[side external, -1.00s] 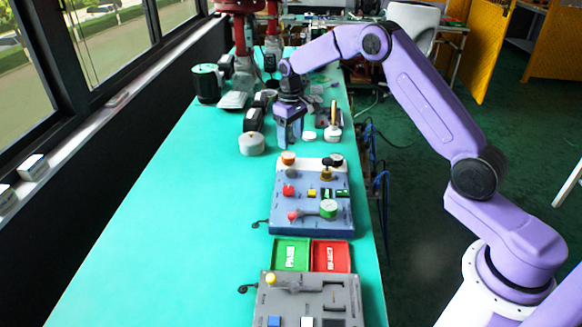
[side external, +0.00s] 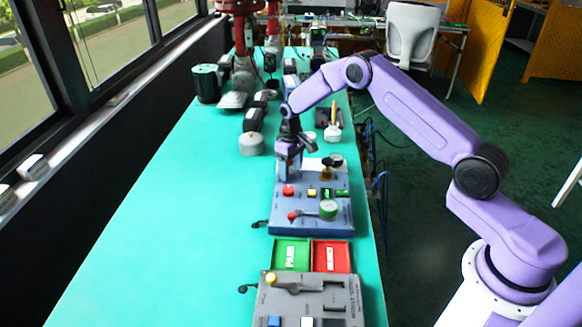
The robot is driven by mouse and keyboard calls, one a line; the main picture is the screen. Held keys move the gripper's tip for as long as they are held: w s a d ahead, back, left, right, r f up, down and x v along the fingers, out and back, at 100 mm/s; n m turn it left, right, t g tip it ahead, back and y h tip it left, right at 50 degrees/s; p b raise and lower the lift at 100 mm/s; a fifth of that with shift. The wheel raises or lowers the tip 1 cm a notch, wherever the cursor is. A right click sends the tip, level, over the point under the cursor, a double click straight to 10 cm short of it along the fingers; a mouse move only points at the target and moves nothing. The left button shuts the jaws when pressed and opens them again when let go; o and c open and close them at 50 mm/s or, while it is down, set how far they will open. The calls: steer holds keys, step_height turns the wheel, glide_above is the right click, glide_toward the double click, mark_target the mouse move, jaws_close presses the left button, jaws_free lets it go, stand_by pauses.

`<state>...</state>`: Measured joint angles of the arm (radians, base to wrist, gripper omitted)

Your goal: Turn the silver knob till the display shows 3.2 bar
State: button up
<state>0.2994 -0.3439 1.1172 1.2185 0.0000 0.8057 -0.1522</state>
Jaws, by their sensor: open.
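The blue control panel (side external: 310,219) stands on the bench with knobs, coloured buttons and a round gauge on it. My gripper (side external: 289,177) points down over the panel's back left corner, with its jaws open. It covers the spot where an orange knob and a small grey knob showed earlier, so the silver knob cannot be made out now. I cannot tell whether the jaws are around a knob or above it. A pressure reading is not legible in this view.
A red button (side external: 288,190), a green-faced gauge (side external: 328,208) and dark knobs (side external: 336,160) sit close by on the panel. Green (side external: 291,243) and red (side external: 331,267) trays and a grey panel (side external: 285,295) lie nearer the camera.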

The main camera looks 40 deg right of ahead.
steer(key=c, duration=1)
steer(key=shift+c, duration=0.2)
steer(key=shift+m, duration=0.4)
steer(key=m, duration=0.2)
steer(key=shift+m, duration=0.3)
steer(key=shift+a+m, duration=0.1)
steer(key=shift+m, duration=1.7)
steer(key=o, duration=1)
